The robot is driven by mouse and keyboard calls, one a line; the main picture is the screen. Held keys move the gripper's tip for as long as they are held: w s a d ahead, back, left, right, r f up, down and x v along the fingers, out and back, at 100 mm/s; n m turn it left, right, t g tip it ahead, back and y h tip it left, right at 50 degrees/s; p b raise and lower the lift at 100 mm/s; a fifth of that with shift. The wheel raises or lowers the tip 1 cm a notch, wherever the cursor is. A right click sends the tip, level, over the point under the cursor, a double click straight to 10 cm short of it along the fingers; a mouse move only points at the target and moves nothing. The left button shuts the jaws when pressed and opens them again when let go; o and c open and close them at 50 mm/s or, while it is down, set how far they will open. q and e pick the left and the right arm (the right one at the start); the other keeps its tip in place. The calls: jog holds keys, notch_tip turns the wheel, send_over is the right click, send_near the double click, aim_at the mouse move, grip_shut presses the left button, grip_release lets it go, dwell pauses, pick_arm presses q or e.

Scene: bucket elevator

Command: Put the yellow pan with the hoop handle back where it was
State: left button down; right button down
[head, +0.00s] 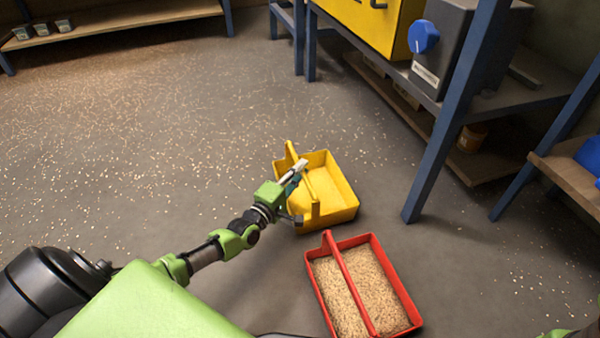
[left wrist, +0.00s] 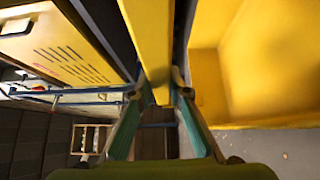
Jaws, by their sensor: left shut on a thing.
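The yellow pan (head: 338,197) with its hoop handle (head: 317,192) is on or just above the floor in the middle of the head view; I cannot tell which. It looks empty inside. My left gripper (head: 298,176) is shut on the hoop handle. In the left wrist view the yellow handle bar (left wrist: 150,45) runs between the two teal fingertips (left wrist: 158,98), with the pan's yellow wall (left wrist: 205,75) to the right. My right gripper is not in view; only a bit of green arm shows at the bottom right edge of the head view.
A red pan (head: 412,305) full of grain stands just in front of the yellow pan. A blue-legged bench (head: 440,165) with a yellow machine (head: 375,22) and a grey box with a blue knob (head: 424,37) is behind right. Grain litters the open floor (head: 150,130) at left.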

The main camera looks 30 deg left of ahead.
pick_arm(q)
jog(key=shift+f, duration=0.1)
jog(key=c, duration=1.9)
grip_release()
